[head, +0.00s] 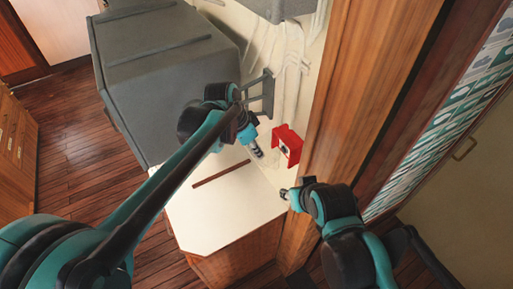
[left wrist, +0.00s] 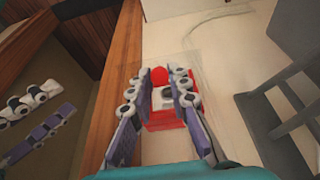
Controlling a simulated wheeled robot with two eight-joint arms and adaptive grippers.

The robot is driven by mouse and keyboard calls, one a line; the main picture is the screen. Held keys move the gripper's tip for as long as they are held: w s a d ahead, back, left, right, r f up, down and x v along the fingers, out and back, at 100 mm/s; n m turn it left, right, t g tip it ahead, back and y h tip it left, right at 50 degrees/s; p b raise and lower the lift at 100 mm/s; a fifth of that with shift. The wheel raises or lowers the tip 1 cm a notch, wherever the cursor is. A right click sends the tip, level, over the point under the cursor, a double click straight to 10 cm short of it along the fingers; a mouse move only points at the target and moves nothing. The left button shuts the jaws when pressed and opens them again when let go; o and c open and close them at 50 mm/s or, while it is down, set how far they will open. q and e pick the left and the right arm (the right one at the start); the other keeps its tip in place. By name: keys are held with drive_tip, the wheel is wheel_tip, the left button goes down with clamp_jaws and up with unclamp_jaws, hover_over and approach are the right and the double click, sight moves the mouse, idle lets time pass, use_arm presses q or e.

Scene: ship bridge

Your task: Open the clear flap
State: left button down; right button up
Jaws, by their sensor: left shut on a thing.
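The red box (head: 287,146) is mounted low on the pale wall, just above the white counter. In the left wrist view the red box (left wrist: 166,118) shows a round red knob (left wrist: 160,75) and a grey part at its middle. The clear flap (left wrist: 176,60) shows only as a faint see-through outline around the box. My left gripper (head: 257,152) is at the box's left side in the head view, with its fingers on either side of the box's front, shut on the flap. The exact contact is hard to see. My right gripper (head: 286,193) is below the box, apart from it, with its fingers apart and empty.
A wooden post (head: 356,120) stands close to the right of the box. The white counter (head: 225,215) lies below, with a thin brown strip (head: 221,173) on it. A large grey console (head: 165,80) stands at the left. A grey bracket (head: 263,92) is just above my left gripper.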

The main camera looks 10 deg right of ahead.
use_arm(q)
drive_tip(key=r+y, duration=0.1)
drive_tip(key=r+g+y+p, duration=0.1)
drive_tip(key=y, duration=0.1)
drive_tip(key=shift+w+d+r, duration=0.1)
drive_tip(key=shift+d+r, duration=0.25)
drive_tip(key=shift+r, duration=0.05)
drive_tip(key=shift+w+d+r+p, duration=0.1)
drive_tip(key=shift+d+r+p, duration=0.1)
drive_tip(key=shift+r, duration=0.25)
drive_tip(key=shift+w+d+r+p, duration=0.1)
drive_tip(key=shift+d+r+p, duration=0.1)
drive_tip(key=shift+r, duration=0.2)
drive_tip(key=c, duration=1.6)
unclamp_jaws()
drive_tip(key=shift+o, duration=0.9)
drive_tip(key=shift+d, duration=0.3)
drive_tip(key=shift+a+r, duration=0.25)
drive_tip(key=shift+r, duration=0.1)
wheel_tip(320, 180, up, 11)
drive_tip(key=shift+a, duration=0.2)
drive_tip(key=shift+s+r, duration=0.1)
